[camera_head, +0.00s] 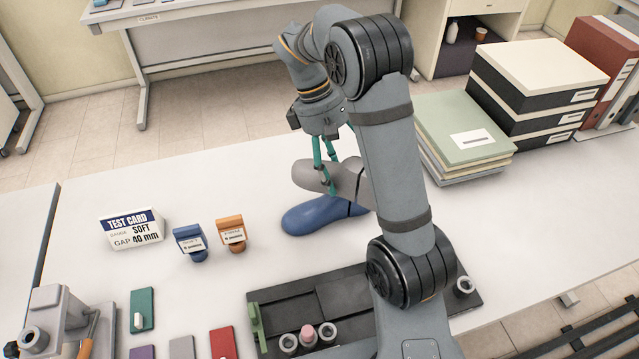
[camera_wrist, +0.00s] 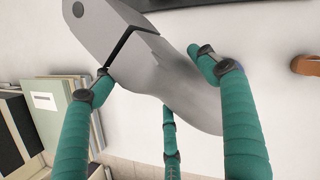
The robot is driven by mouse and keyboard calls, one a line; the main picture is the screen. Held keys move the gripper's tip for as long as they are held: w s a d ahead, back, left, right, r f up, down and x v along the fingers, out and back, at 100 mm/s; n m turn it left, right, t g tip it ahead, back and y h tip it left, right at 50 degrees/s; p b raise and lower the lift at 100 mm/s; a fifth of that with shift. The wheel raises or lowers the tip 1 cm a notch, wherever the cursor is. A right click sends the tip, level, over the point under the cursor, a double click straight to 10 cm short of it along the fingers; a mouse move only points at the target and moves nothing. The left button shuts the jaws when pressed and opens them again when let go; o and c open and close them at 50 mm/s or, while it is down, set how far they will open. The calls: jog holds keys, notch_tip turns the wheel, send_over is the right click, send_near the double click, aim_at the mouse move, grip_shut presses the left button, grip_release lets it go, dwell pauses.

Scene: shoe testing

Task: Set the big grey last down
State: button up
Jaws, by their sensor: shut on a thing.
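The big grey last (camera_head: 308,175) is in my gripper (camera_head: 332,178), near the middle of the white table. In the wrist view the grey last (camera_wrist: 165,85) lies across the picture, with a dark slot and a round hole towards its upper left end. My green fingers (camera_wrist: 160,88) are shut around it. A blue last (camera_head: 318,216) lies on the table just in front of the grey one in the head view. My arm hides the right ends of both lasts. I cannot tell how far the grey last is above the table.
A dark tray (camera_head: 345,296) lies in front. Green folders (camera_head: 462,130) and boxes (camera_head: 540,75) stand at right.

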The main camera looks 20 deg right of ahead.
jog(key=w+d+f+n+t, duration=0.1)
jog(key=w+d+n, duration=0.1)
jog(key=w, duration=0.2)
jog(key=w+d+f+n+t, duration=0.1)
jog(key=w+d+n, duration=0.2)
jog(key=w, duration=0.2)
jog(key=w+d+f+n+t+h+b, duration=0.1)
jog(key=w+d+n, duration=0.2)
jog(key=w, duration=0.2)
jog(key=shift+c, duration=0.2)
jog(key=shift+n, duration=0.5)
jog(key=a+f, duration=0.2)
jog(key=a, duration=0.1)
jog(key=a+f+p, duration=0.1)
jog(key=a+f, duration=0.1)
jog(key=a, duration=0.2)
jog(key=w+a+f, duration=0.1)
jog(key=a+f, duration=0.1)
jog(key=a, duration=0.2)
jog(key=shift+w+a+f+p, duration=0.1)
jog(key=shift+f+p, duration=0.85)
jog(key=shift+f, duration=1.5)
jog(key=o, duration=1.6)
jog(key=shift+c, duration=0.2)
jog(key=shift+o, duration=0.3)
